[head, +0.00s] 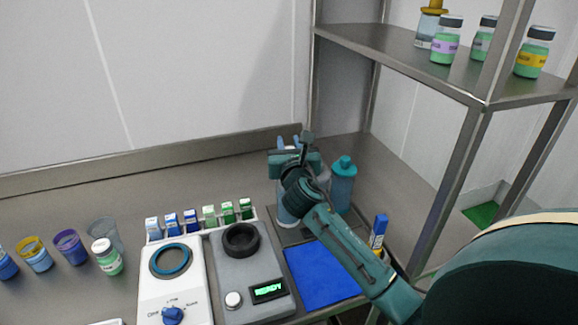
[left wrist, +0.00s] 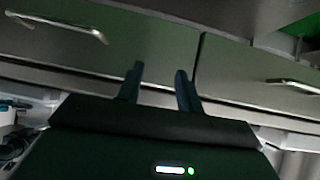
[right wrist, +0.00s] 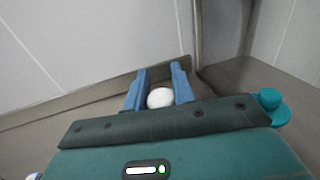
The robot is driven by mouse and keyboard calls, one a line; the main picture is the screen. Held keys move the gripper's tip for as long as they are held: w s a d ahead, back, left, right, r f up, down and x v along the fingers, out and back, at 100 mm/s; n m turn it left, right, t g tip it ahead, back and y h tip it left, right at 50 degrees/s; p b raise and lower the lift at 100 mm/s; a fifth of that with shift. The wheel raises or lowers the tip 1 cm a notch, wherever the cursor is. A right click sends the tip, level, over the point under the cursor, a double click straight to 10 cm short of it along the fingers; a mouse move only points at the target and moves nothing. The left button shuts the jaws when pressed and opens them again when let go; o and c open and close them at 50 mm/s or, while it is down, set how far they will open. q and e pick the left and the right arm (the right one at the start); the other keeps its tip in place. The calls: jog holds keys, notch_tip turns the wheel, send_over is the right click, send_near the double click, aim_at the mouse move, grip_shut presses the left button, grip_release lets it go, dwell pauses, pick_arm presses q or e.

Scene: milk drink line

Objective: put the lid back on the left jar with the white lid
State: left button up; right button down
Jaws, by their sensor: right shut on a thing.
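My right gripper (head: 290,143) is at the back of the counter, above a pale bottle (head: 287,216) partly hidden by my arm. In the right wrist view, the right gripper (right wrist: 159,88) is shut on a white round thing (right wrist: 160,98). I cannot tell whether this is a loose lid or the top of something below. A small jar with green contents and a white top (head: 107,258) stands upright on the left of the counter. My left gripper (left wrist: 158,85) is open and empty, in front of drawer fronts; it is not in the head view.
A teal bottle (head: 342,185) stands right of my right gripper. A white stirrer-like device (head: 172,290), a grey device reading READY (head: 232,270), small boxes (head: 209,215) and a blue mat (head: 318,275) fill the front. A shelf (head: 400,60) with jars rises at right.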

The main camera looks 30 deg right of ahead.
jog(key=shift+w+r, duration=0.4)
jog(key=shift+w, duration=0.3)
jog(key=shift+s+d+f+b, duration=0.2)
jog(key=shift+f+b, duration=0.2)
jog(key=shift+f, duration=0.2)
notch_tip(320, 180, down, 3)
jog(key=b, duration=0.2)
jog(key=shift+a+r+b, duration=0.1)
jog(key=shift+r+b, duration=0.05)
jog(key=shift+b, duration=0.25)
jog(key=shift+f+b, duration=0.45)
jog(key=shift+f, duration=0.2)
pick_arm(q)
jog(key=shift+w+d+f+h, duration=0.2)
jog(key=shift+d+f+h, duration=0.2)
jog(key=shift+d+f, duration=0.35)
pick_arm(e)
jog(key=shift+f, duration=0.5)
pick_arm(q)
jog(key=shift+w+a+r+t, duration=0.2)
jog(key=shift+a+t, duration=0.05)
jog(key=shift+t, duration=0.05)
jog(key=shift+r+p, duration=0.45)
jog(key=shift+r, duration=0.05)
pick_arm(e)
jog(key=shift+r, duration=0.1)
pick_arm(q)
jog(key=shift+r, duration=0.15)
pick_arm(e)
jog(key=shift+f, duration=0.25)
